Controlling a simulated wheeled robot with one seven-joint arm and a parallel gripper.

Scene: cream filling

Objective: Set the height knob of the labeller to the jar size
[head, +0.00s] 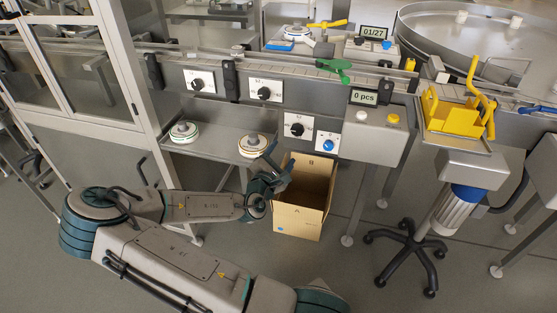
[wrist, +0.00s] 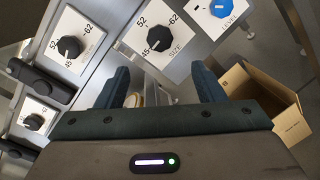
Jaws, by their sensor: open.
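The machine front carries black knobs on white plates: one at left (head: 198,85), one in the middle (head: 265,92) and a lower one (head: 297,129). A blue knob (head: 328,145) sits right of the lower one. In the wrist view, a black knob (wrist: 70,47) has a scale with 45, 52 and 62, and another black knob (wrist: 158,39) has a similar scale marked SIZE. The blue knob (wrist: 221,8) is at the top. I cannot tell which is the height knob, nor their exact settings. My gripper (wrist: 162,85) is open and empty, below the panels and apart from the knobs.
An open cardboard box (head: 303,200) stands below the panel, right of my gripper. Two reels (head: 183,132) (head: 252,146) lie on a shelf at left. A grey box with a "0 pcs" display (head: 364,97) and a stool-like stand with a yellow bin (head: 450,115) are at right.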

